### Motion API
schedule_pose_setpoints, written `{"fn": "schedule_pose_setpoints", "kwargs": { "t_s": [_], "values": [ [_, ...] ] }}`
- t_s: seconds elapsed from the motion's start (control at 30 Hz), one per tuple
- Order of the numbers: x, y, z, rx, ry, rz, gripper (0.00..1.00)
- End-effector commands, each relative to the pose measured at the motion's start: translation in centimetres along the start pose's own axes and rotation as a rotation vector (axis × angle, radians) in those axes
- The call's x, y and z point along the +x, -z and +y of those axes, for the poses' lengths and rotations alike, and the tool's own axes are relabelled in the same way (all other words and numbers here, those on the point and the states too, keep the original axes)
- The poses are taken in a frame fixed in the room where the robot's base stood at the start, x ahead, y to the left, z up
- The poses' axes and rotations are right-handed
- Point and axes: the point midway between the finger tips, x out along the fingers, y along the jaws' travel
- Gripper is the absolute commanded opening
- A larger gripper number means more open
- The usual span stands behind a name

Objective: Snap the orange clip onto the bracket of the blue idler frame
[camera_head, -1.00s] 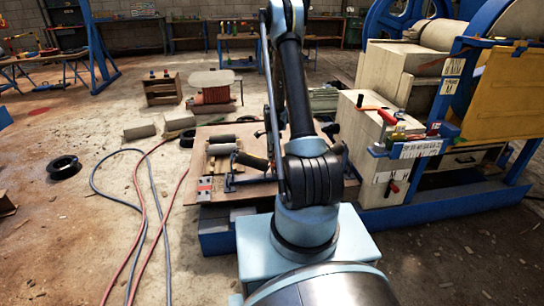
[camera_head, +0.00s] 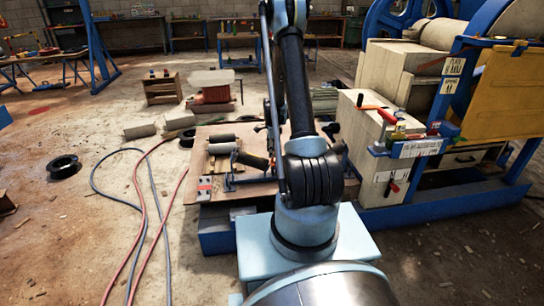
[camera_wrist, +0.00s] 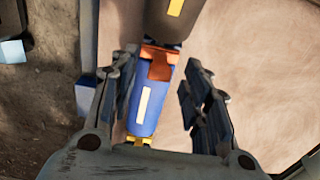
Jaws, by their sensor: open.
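In the wrist view my gripper (camera_wrist: 160,60) is open, with one dark finger on each side of a blue rounded piece (camera_wrist: 136,118) that bears a white stripe. An orange part (camera_wrist: 161,64), which looks like the clip, sits at the upper end of the blue piece, between the fingertips. Neither finger visibly closes on it. I cannot tell whether the orange part is fixed to the blue piece or only lies against it. In the head view my arm hides the gripper and the clip.
A dark piece with a yellow stripe (camera_wrist: 174,8) lies just beyond the orange part. Grey rollers (camera_head: 222,147) lie on the wooden table (camera_head: 240,195). The blue and yellow crusher (camera_head: 500,95) with a pale cabinet stands to the right. Hoses (camera_head: 145,215) cross the floor at left.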

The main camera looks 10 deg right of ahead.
Motion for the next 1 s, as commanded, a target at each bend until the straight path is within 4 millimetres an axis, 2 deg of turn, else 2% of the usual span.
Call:
{"fn": "schedule_pose_setpoints", "kwargs": {
  "t_s": [0.3,0.5,0.7,1.0],
  "values": [
    [-4.9,0.0,0.0,0.0,0.0,0.0,0.43],
    [-7.4,0.0,-0.1,0.0,-0.001,0.0,0.43],
    [-8.7,0.0,-0.1,0.0,-0.001,0.0,0.43],
    [-8.9,0.0,-0.1,0.0,-0.001,0.0,0.43]
  ]
}}
